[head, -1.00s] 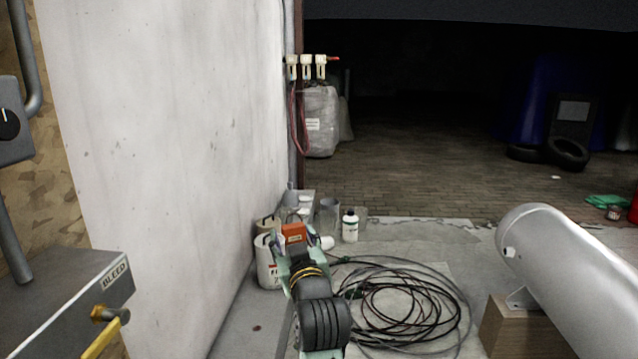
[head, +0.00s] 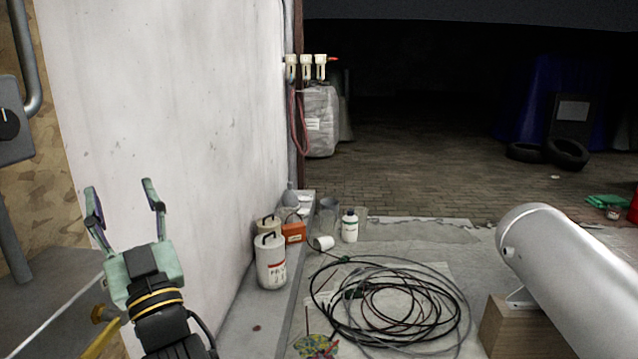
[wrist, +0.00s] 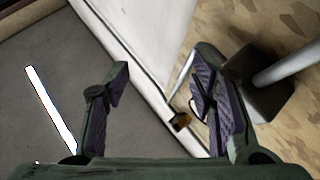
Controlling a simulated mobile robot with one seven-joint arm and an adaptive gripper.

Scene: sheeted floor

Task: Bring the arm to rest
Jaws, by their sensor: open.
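My gripper (head: 124,202) is open and empty at the left of the head view, its two fingers pointing up in front of the white wall. In the wrist view my gripper (wrist: 165,95) shows both fingers spread wide with nothing between them. Beyond them are the white wall edge, the grey surface and the camouflage-patterned panel. My forearm comes up from the bottom of the head view.
White canisters (head: 272,265), an orange box (head: 294,232) and a bottle (head: 349,228) stand along the wall. Coiled cable (head: 395,305) covers the floor. A silver tank (head: 570,275) is at right.

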